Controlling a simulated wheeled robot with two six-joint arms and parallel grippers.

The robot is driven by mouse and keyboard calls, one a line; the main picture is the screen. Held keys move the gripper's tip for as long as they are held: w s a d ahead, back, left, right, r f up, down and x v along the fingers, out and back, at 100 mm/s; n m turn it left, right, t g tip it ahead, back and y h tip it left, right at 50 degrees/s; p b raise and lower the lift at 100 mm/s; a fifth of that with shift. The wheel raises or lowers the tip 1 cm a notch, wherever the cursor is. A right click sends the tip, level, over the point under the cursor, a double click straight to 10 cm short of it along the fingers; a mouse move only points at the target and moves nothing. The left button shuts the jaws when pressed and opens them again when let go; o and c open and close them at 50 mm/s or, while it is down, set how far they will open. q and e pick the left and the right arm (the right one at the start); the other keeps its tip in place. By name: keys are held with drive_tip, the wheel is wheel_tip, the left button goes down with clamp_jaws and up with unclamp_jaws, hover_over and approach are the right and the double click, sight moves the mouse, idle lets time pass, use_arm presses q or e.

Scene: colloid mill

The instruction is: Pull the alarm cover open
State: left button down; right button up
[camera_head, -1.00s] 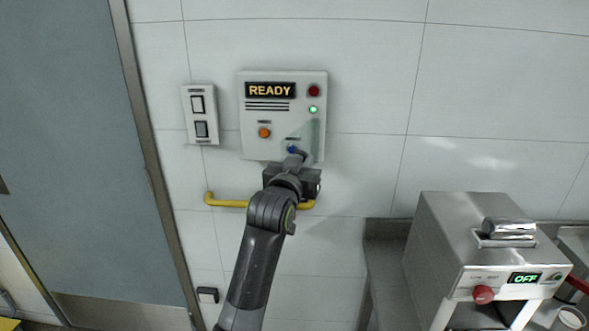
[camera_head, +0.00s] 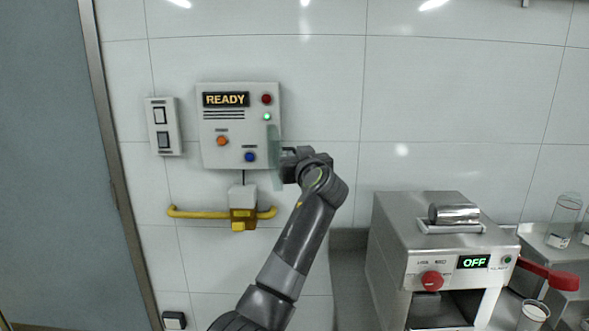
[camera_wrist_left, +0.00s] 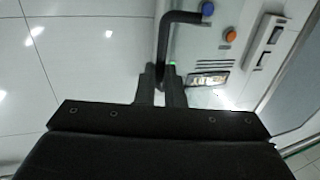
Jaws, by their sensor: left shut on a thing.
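The alarm panel (camera_head: 240,128) is a pale box on the wall with a lit READY display (camera_head: 226,99). Its clear greenish cover (camera_head: 273,150) stands out from the panel to the right of the blue button (camera_head: 250,157), which is uncovered. My left gripper (camera_head: 286,165) is at the cover's outer side, shut on the cover's handle. In the left wrist view, a dark bent handle bar (camera_wrist_left: 180,18) runs down between the fingers (camera_wrist_left: 161,84), and the blue button (camera_wrist_left: 208,8) shows beside it. My right gripper is not in view.
A yellow rail (camera_head: 190,212) with a yellow-and-white fitting is below the panel. A switch plate (camera_head: 162,127) is left of it. A steel mill (camera_head: 440,250) with an OFF display stands at lower right. The wall right of my gripper is clear.

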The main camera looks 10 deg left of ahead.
use_arm(q)
drive_tip(key=shift+w+r, duration=0.1)
drive_tip(key=shift+r, duration=0.2)
drive_tip(key=c, duration=1.5)
unclamp_jaws()
drive_tip(key=shift+a, duration=0.1)
drive_tip(key=shift+c, duration=0.2)
drive_tip(key=shift+f, duration=0.1)
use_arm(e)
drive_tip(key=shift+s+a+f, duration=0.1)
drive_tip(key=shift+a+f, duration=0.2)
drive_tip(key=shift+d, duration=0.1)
